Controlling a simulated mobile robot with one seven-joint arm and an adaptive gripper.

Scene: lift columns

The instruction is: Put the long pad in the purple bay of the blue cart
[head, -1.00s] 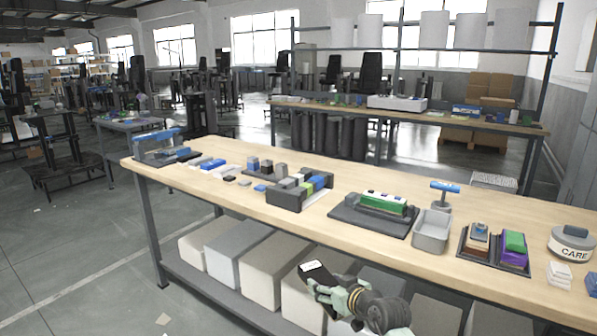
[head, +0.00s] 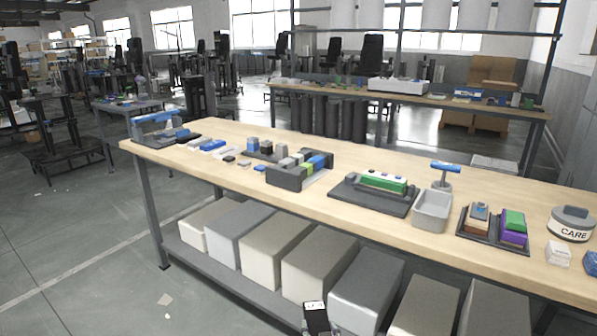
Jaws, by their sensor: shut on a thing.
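A dark pad with a white label (head: 316,318) is at the bottom edge of the head view, in front of the lower shelf. It looks like the long pad, but its lower part is cut off. My gripper (head: 334,331) shows only as a small pale piece beside it. It is shut on this pad, and the rest of it is below the picture. I cannot make out a blue cart or its purple bay in this view. A purple block with a green top (head: 513,228) stands in a dark tray on the bench.
The long wooden bench (head: 345,215) crosses the view, with large pale boxes (head: 262,252) on its lower shelf. On it stand a grey bin (head: 432,211), a green-and-white part on a dark base (head: 383,182) and a CARE container (head: 571,226). Floor at the left is open.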

